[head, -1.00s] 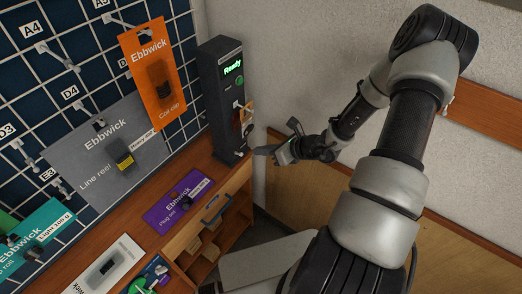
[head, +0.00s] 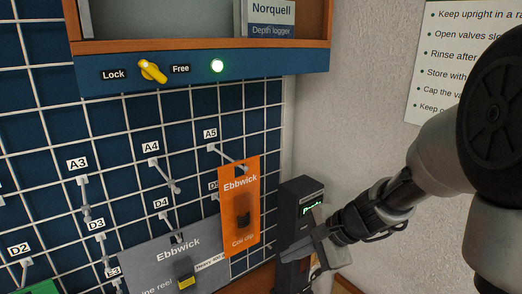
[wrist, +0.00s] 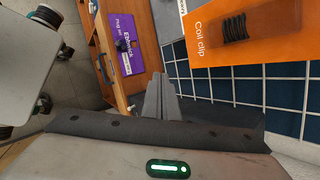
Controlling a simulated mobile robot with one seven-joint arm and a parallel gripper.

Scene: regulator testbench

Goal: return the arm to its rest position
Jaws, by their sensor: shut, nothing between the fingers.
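My arm comes in from the right edge of the head view, bent at a large dark joint. The orange Coil clip card (head: 239,205) hangs on the pegboard left of the gripper. It also shows close by at the upper right of the wrist view (wrist: 277,25).
The pegboard (head: 110,150) has several labelled hooks and a grey Ebbwick card (head: 150,258). A purple card (wrist: 128,50) lies on the wooden counter.

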